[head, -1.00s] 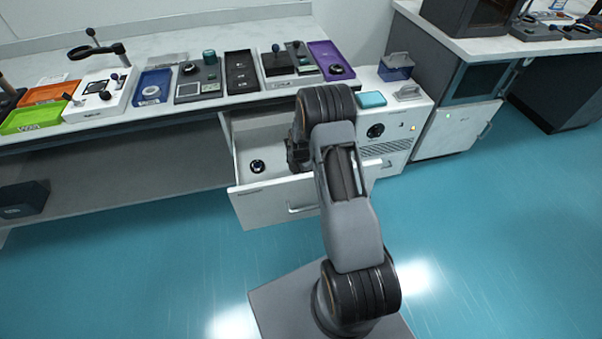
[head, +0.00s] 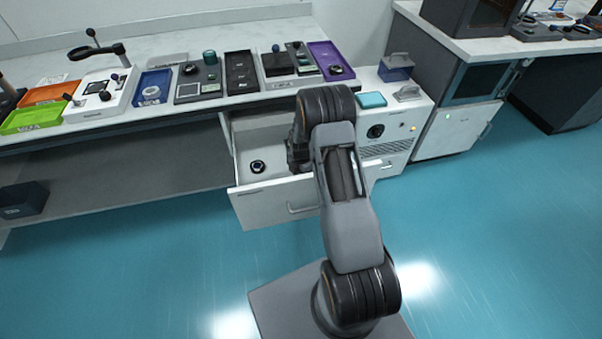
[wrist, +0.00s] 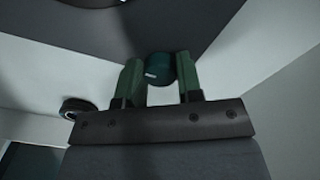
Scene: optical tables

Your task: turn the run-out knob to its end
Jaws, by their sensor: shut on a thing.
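A small dark teal knob (wrist: 157,68) with a pale mark shows in the wrist view, at the edge of a dark grey surface (wrist: 130,25). My gripper (wrist: 160,58) has its two green fingers on either side of the knob and is shut on it. The knob's far side is hidden. In the head view my gripper is over the open white drawer (head: 277,202), and my arm hides the fingers and the knob they hold.
A black round part (head: 258,167) lies in the drawer left of my arm; a black round part (wrist: 75,108) also shows in the wrist view. Drawer walls are close around my gripper. The bench above holds trays and a grey device (head: 198,80). The floor in front is clear.

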